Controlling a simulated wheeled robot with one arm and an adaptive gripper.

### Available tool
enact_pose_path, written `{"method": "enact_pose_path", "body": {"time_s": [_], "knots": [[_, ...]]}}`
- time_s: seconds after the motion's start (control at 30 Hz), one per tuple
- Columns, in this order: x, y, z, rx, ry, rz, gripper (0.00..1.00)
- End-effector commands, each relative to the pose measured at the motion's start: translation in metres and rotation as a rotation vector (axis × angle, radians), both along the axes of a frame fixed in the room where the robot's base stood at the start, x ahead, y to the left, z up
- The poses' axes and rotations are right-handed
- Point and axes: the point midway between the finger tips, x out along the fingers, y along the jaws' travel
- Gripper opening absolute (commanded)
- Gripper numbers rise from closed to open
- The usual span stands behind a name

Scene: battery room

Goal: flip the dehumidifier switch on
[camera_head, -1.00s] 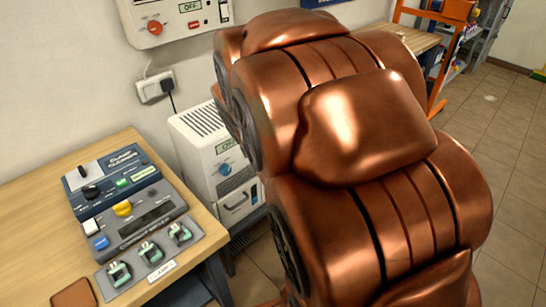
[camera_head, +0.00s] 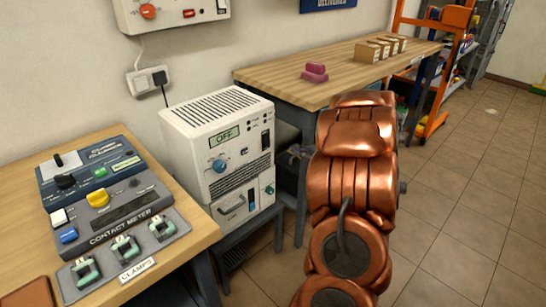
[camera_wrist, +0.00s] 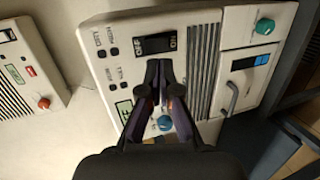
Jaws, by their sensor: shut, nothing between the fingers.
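The dehumidifier is a white box (camera_head: 184,132) on a low stand in the head view, with a vented top, a blue knob and a display reading OFF. Its black switch (camera_head: 265,141) is on the right of the front panel. In the wrist view the panel appears turned sideways, and the switch (camera_wrist: 158,44) lies between the words OFF and ON. My gripper (camera_wrist: 159,66) is shut and empty, its fingertips just below the switch in that picture. I cannot tell whether they touch the panel.
A wooden bench (camera_head: 199,224) with a contact meter (camera_head: 124,205) and clamps stands at the left. Another bench (camera_head: 290,83) behind holds a pink object and small boxes. A wall unit (camera_head: 180,12) hangs above. Tiled floor is open at the right.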

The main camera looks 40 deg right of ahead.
Motion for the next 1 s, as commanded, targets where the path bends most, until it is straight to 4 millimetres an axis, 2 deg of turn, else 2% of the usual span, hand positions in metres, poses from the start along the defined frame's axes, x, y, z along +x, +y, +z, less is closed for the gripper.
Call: {"method": "enact_pose_path", "body": {"time_s": [0.03,0.1,0.4,0.77,1.0], "knots": [[-0.009,-0.001,-0.016,-0.002,-0.029,0.027,0.0],[-0.016,0.002,-0.022,-0.011,-0.07,0.068,0.0],[-0.03,0.009,-0.027,-0.025,-0.15,0.135,0.0],[-0.026,0.01,-0.026,-0.025,-0.149,0.136,0.0],[-0.003,0.01,-0.029,-0.023,-0.15,0.137,0.0]]}}
